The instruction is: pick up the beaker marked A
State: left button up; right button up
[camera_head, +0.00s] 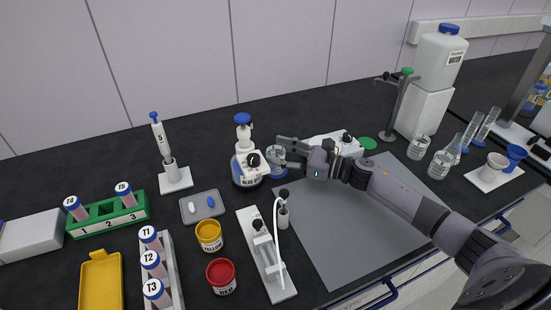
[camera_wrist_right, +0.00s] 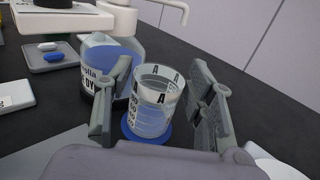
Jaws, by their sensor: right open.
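The beaker marked A (camera_wrist_right: 157,108) is clear glass with black A letters and a pale blue liquid inside. It stands upright on a round blue coaster (camera_wrist_right: 130,135). In the head view the beaker (camera_head: 275,154) is beside the blue-capped bottle, partly hidden by my gripper. My right gripper (camera_head: 284,152) is open, with its fingers reaching toward the beaker. In the right wrist view my right gripper (camera_wrist_right: 163,92) has one finger on each side of the beaker, with a gap visible at the right finger. My left gripper is not in view.
A blue-capped bottle (camera_head: 246,168) stands close to the beaker's left. A grey mat (camera_head: 340,235) lies under my right arm. A white device (camera_head: 340,143) and a green disc (camera_head: 367,143) are behind it. Other glassware (camera_head: 439,163) stands at the right. A pump stand (camera_head: 268,262) is in front.

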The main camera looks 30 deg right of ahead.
jog(key=shift+w+a, duration=0.25)
jog(key=c, duration=1.1)
jog(key=shift+o, duration=0.2)
